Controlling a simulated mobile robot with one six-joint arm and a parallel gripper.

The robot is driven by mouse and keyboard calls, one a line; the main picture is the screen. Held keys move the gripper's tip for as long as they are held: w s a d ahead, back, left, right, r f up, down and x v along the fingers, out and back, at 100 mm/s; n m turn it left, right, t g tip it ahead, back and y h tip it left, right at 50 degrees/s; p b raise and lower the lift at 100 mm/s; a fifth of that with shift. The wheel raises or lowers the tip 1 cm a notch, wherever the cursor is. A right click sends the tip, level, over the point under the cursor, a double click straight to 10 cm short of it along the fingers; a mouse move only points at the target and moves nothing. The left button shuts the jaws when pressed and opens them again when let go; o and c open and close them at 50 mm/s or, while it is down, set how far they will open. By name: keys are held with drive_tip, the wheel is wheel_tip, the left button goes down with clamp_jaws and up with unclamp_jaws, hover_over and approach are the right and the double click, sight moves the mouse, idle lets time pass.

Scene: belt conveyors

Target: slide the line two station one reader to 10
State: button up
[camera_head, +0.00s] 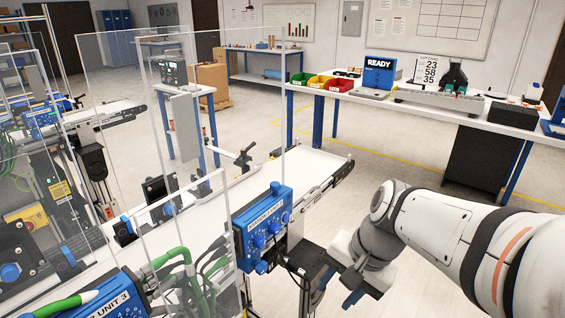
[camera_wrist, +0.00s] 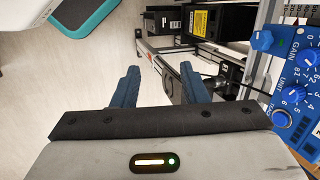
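My gripper (camera_wrist: 158,72) is open, with its two blue fingers apart and nothing held between them. In the head view it (camera_head: 340,290) is at the lower middle, right of a blue sensor unit (camera_head: 263,225) on the near conveyor's side. The wrist view shows the edge of this blue unit (camera_wrist: 292,95) at the right, with knobs and the words GAIN and UNIT. A metal rail with black parts (camera_wrist: 170,75) lies beyond the fingertips. I cannot tell which part is the station one reader. A partly cut-off printed scale (camera_wrist: 300,12) shows at the upper right.
The near conveyor (camera_head: 310,170) runs back to the right, with clear guard panels (camera_head: 225,120) along it. Another blue unit (camera_head: 110,300) with green cables stands at the lower left. A workbench (camera_head: 430,105) with bins stands behind. The floor between is clear.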

drive_tip(key=w+a+r+m+y+p, duration=0.2)
drive_tip(key=w+a+r+m+y, duration=0.15)
drive_tip(key=w+r+m, duration=0.3)
drive_tip(key=m+t+y+p, duration=0.2)
drive_tip(key=m+y+p, duration=0.1)
drive_tip(key=m+y, duration=0.4)
approach(282, 196)
wheel_tip(282, 196, up, 3)
drive_tip(key=a+h, duration=0.1)
drive_tip(key=a, duration=0.2)
drive_tip(key=shift+m+t, duration=0.3)
drive_tip(key=shift+m, duration=0.15)
drive_tip(key=x, duration=0.7)
drive_tip(key=shift+w+a+f, duration=0.1)
drive_tip(key=shift+w+f, duration=0.05)
drive_tip(key=shift+f, duration=0.1)
drive_tip(key=shift+c, duration=0.6)
clamp_jaws()
